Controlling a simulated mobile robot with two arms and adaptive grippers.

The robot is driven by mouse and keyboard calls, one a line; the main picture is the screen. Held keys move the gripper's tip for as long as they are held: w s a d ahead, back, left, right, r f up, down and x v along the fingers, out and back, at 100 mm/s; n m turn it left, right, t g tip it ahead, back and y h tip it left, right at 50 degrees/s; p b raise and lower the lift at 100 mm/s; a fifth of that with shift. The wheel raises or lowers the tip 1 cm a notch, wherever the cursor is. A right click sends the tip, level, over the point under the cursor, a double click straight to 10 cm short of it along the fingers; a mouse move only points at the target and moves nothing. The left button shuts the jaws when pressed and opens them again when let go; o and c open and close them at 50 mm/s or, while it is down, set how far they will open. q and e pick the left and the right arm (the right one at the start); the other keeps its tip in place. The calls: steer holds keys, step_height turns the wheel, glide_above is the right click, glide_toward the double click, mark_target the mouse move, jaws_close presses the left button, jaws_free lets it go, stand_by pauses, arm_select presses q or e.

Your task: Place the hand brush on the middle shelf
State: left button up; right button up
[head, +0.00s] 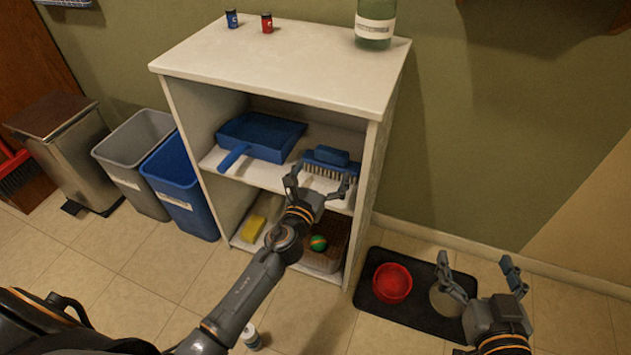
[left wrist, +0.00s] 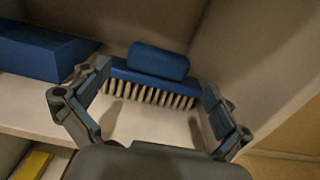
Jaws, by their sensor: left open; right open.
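The blue hand brush (head: 326,165) with pale bristles rests on the middle shelf (head: 262,177) of the white shelf unit, at its right side. In the left wrist view the brush (left wrist: 155,65) lies just beyond the fingertips, handle side up and bristles down. My left gripper (head: 318,178) is open in front of the brush, and in the left wrist view its fingers (left wrist: 155,95) stand apart with nothing gripped. My right gripper (head: 482,272) is open and empty, at the right above the dark mat.
A blue dustpan (head: 262,137) lies left of the brush on the same shelf. Below are a yellow sponge (head: 253,228) and a basket (head: 328,254) with a ball (head: 318,243). A green bottle (head: 375,22) stands on top. Bins (head: 181,188) stand left; a red bowl (head: 392,283) sits right.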

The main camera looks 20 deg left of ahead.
arm_select(q)
steer(key=s+d+r+n+g+h, duration=0.1)
steer(key=s+r+n, duration=0.2)
steer(key=s+n, duration=0.6)
steer(key=s+d+r+n+g+h, duration=0.1)
steer(key=s+r+n, duration=0.3)
steer(key=s+n, duration=0.6)
steer(key=d+n+g, duration=0.1)
steer(key=n, duration=1.3)
steer(key=shift+s+d+r+n+h, duration=0.2)
steer(key=shift+d+r+n+h, duration=0.1)
steer(key=shift+n+h, duration=0.1)
arm_select(e)
steer(key=shift+s+d+f+g, duration=0.1)
steer(key=shift+f+g, duration=0.2)
steer(key=shift+f, duration=0.05)
arm_select(q)
steer(key=shift+w+f, duration=0.1)
steer(key=shift+f, duration=0.05)
